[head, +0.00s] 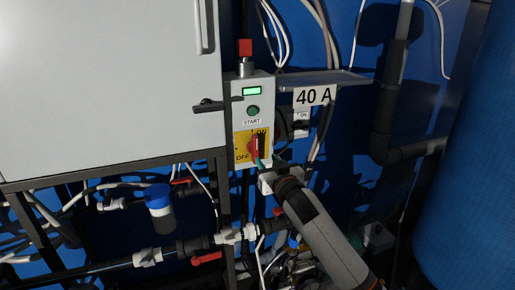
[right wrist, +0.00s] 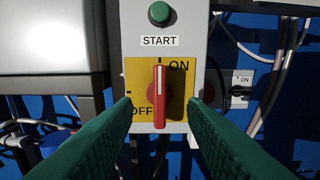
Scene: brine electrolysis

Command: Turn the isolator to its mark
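The isolator is a red handle (right wrist: 160,98) on a yellow plate (right wrist: 134,80) marked ON at upper right and OFF at lower left. In the right wrist view the handle stands nearly upright, its white line pointing up, a little left of the word ON. The handle also shows in the head view (head: 253,148), partly covered by my gripper. My right gripper (right wrist: 161,103) has its dark green fingers apart, one on each side of the handle with gaps between. It also shows in the head view (head: 266,161) at the plate's lower edge. My left gripper is not in view.
Above the isolator are a green START button (right wrist: 159,13) and, in the head view, a green display (head: 252,91) and a red-topped lamp (head: 245,48). A black lever (head: 208,105) sticks out left. Pipes and red-handled valves (head: 206,258) fill the area below.

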